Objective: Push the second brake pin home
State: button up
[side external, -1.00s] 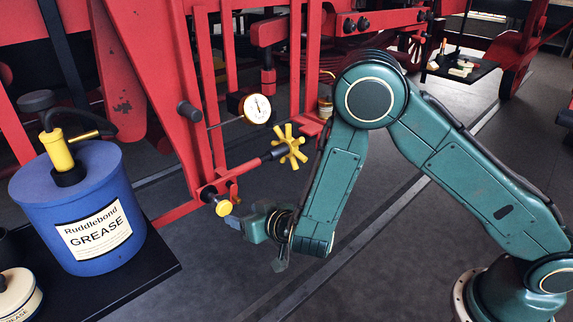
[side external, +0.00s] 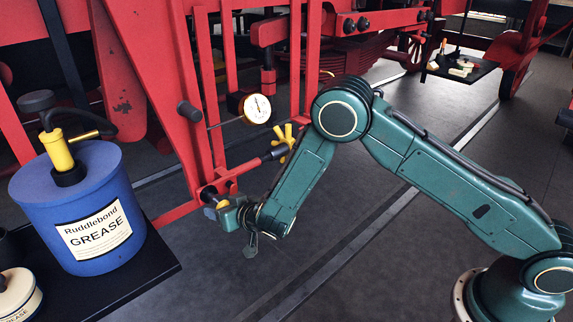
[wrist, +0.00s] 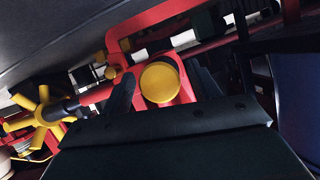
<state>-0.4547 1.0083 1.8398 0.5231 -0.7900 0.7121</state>
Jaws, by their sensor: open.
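The brake pin with a round yellow head (wrist: 160,82) sits at the red bracket (wrist: 183,88) on the low end of the red brake rigging. In the side view the yellow head (side external: 222,204) is partly covered by my gripper (side external: 219,209). My gripper is open, and in the wrist view its two dark fingers (wrist: 164,88) stand on either side of the yellow head. I cannot tell whether they touch it. The pin's shank and how deep it sits are hidden.
A yellow handwheel (side external: 284,143) on a dark rod is just behind my arm. A dial gauge (side external: 256,108) hangs above. A blue grease drum (side external: 80,215) stands on a black table (side external: 150,268) at left.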

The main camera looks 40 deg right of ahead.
jog(key=shift+w, duration=0.1)
grip_shut()
jog(key=shift+w, duration=1.4)
grip_release()
jog(key=shift+s, duration=0.1)
jog(key=a+v, duration=0.1)
jog(key=v, duration=1.2)
jog(key=shift+s+d+r, duration=0.2)
jog(key=shift+s+d, duration=0.1)
jog(key=shift+d, duration=0.15)
